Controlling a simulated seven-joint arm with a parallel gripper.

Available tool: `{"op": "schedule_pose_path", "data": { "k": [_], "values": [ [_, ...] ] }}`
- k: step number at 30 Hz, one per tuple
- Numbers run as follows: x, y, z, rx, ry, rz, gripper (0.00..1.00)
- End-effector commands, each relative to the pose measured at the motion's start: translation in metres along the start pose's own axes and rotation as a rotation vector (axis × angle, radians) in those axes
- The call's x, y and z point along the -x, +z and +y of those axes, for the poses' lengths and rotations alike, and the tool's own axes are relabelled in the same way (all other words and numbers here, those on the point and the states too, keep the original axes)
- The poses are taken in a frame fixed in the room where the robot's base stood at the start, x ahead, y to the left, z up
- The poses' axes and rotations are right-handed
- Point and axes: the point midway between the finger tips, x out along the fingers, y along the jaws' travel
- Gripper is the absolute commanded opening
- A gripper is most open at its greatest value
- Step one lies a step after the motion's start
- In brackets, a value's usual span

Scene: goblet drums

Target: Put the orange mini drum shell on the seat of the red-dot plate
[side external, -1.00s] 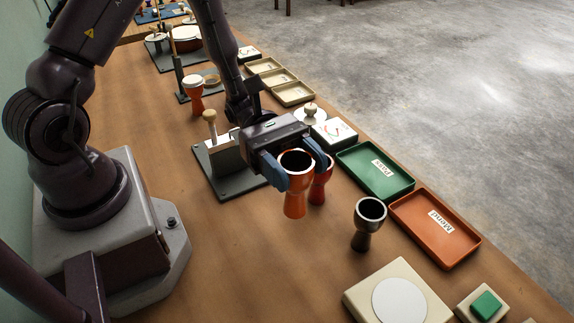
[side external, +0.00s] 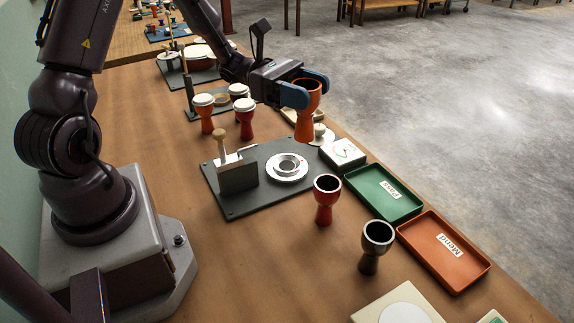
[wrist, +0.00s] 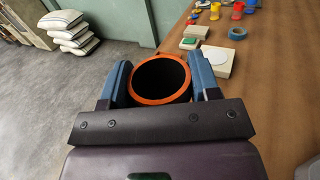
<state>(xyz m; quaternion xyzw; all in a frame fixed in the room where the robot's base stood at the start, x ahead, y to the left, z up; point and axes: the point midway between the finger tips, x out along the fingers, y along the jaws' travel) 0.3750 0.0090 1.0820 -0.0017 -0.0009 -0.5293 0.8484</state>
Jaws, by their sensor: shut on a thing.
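The orange drum shell (side external: 305,122), a goblet shape with a dark hollow, is held upright in my gripper (side external: 308,92). The blue fingers clasp its upper cup from both sides; the wrist view shows its round orange rim (wrist: 161,98) between them. The shell is in the air, beyond the dark grey plate (side external: 242,206) in the side view. That plate carries a pale ringed seat (side external: 287,178), which is empty, and a block with a wooden-knobbed lever (side external: 220,145). I cannot clearly make out a red dot on it.
A red shell (side external: 325,205) and a dark shell (side external: 370,262) stand in front of the plate. A green tray (side external: 372,207) and an orange tray (side external: 425,262) lie along the right edge. Finished-looking drums (side external: 205,115) stand behind the plate.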

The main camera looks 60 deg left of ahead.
Motion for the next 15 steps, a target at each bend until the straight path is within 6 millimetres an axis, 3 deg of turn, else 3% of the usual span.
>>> {"op": "schedule_pose_path", "data": {
  "k": [3,9,11,15],
  "values": [
    [0.033,0.0,0.028,-0.001,0.097,-0.001,0.32],
    [0.073,0.001,0.054,-0.003,0.2,0.002,0.32],
    [0.084,0.001,0.06,-0.004,0.225,0.003,0.32],
    [0.082,-0.021,0.059,0.002,0.22,0.001,0.32]
  ]
}}
